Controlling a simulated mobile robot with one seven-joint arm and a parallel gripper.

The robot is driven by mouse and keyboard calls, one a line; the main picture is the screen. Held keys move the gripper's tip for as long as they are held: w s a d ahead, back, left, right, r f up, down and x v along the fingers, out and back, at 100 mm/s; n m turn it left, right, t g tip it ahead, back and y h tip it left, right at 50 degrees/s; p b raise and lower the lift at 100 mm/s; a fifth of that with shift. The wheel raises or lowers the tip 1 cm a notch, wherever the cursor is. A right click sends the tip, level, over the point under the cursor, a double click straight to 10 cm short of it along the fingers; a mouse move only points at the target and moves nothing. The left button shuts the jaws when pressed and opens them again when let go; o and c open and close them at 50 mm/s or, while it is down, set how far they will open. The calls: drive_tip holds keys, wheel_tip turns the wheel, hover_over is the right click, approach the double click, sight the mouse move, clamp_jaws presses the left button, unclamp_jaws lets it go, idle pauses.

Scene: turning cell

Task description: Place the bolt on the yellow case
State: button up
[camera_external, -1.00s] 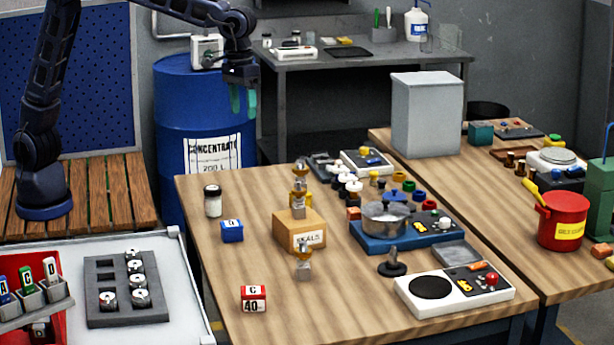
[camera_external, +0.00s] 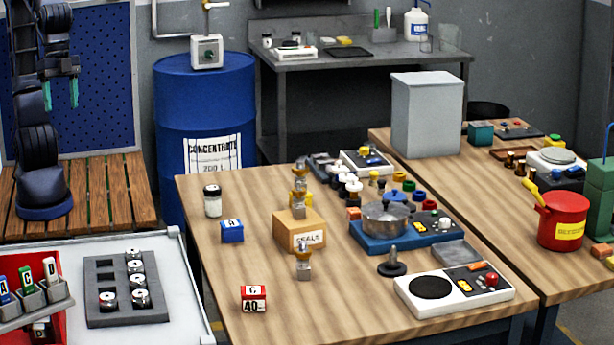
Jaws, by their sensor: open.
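The yellow case appears to be the tan-yellow box marked SEALS (camera_external: 298,235) on the wooden table. A small steel-and-brass piece (camera_external: 303,264) stands on the table just in front of it; it may be the bolt, but its shape is too small to be sure. Similar steel-and-brass pieces (camera_external: 298,205) show stacked at the top of the box; whether they rest on it or stand behind is unclear. My gripper (camera_external: 61,95) hangs at the upper left before the blue pegboard, its teal fingers apart and empty, far from the box.
A blue block marked A (camera_external: 232,232), a red-white block marked C (camera_external: 254,299) and a jar (camera_external: 212,201) stand left of the box. A blue unit with a metal pot (camera_external: 386,219) and a white hot plate (camera_external: 455,290) are right. The front-middle tabletop is largely clear.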

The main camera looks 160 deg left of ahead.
drive_tip(key=s+d+f+m, duration=0.3)
drive_tip(key=s+d, duration=0.2)
drive_tip(key=d, duration=0.1)
drive_tip(key=s+d+f+m+t, duration=0.1)
drive_tip(key=s+d+f+m, duration=0.1)
drive_tip(key=s+d+m, duration=0.2)
drive_tip(key=shift+s+d+f, duration=0.4)
drive_tip(key=shift+s+d, duration=0.5)
drive_tip(key=shift+s, duration=0.35)
